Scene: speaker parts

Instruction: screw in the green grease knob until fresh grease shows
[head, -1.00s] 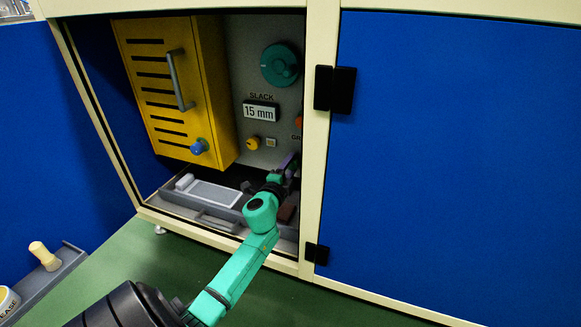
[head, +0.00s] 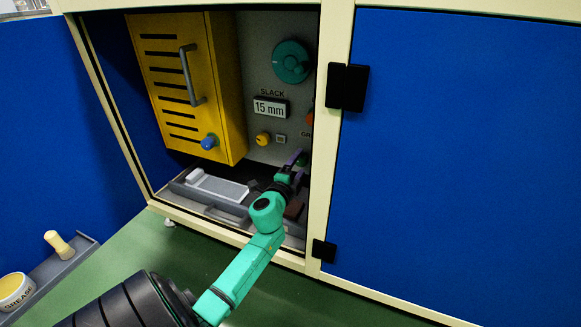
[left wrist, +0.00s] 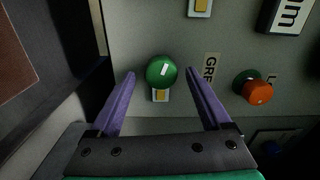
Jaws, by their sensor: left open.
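The green grease knob (left wrist: 161,70) is on the grey panel in the left wrist view, with a white mark on its face. A small pale-framed window with an amber fill (left wrist: 160,96) is just below it, beside a "GRE" label (left wrist: 210,68). My left gripper (left wrist: 160,76) is open, its purple fingers on either side of the knob with gaps; whether they reach its depth I cannot tell. In the head view, my left gripper (head: 297,159) is inside the cabinet bay at the lower right of the panel. My right gripper is not in view.
An orange knob (left wrist: 257,91) is right of the fingers. The bay also holds a yellow louvred box (head: 180,85), a teal dial (head: 291,61), a "15 mm" display (head: 269,107) and a low tray (head: 180,189). The cabinet post (head: 333,150) is close on the right.

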